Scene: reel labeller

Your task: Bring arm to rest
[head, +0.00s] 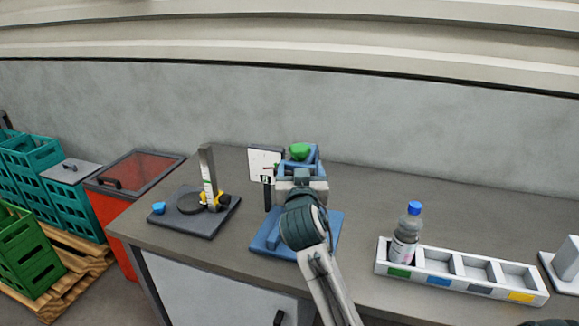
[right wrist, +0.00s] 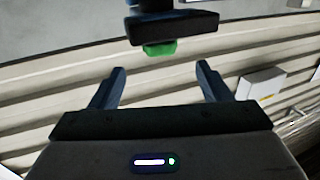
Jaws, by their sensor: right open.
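My right arm reaches up from the bottom of the head view to the middle of the bench. Its right gripper (head: 299,166) is open and empty, and its spread fingers also show in the right wrist view (right wrist: 162,72). A green knob (head: 300,151) shows just beyond the fingers. In the right wrist view the green part (right wrist: 160,48) sits against a dark bar (right wrist: 172,27), apart from the fingertips. A blue base (head: 262,243) lies under my arm, which hides much of what stands on it. My left gripper is not in view.
A dark plate (head: 193,229) with a black reel (head: 189,203) and an upright post (head: 208,175) stands left on the bench. A bottle (head: 406,236) stands in the left compartment of a white tray (head: 455,284) at right. Bench behind the tray is clear.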

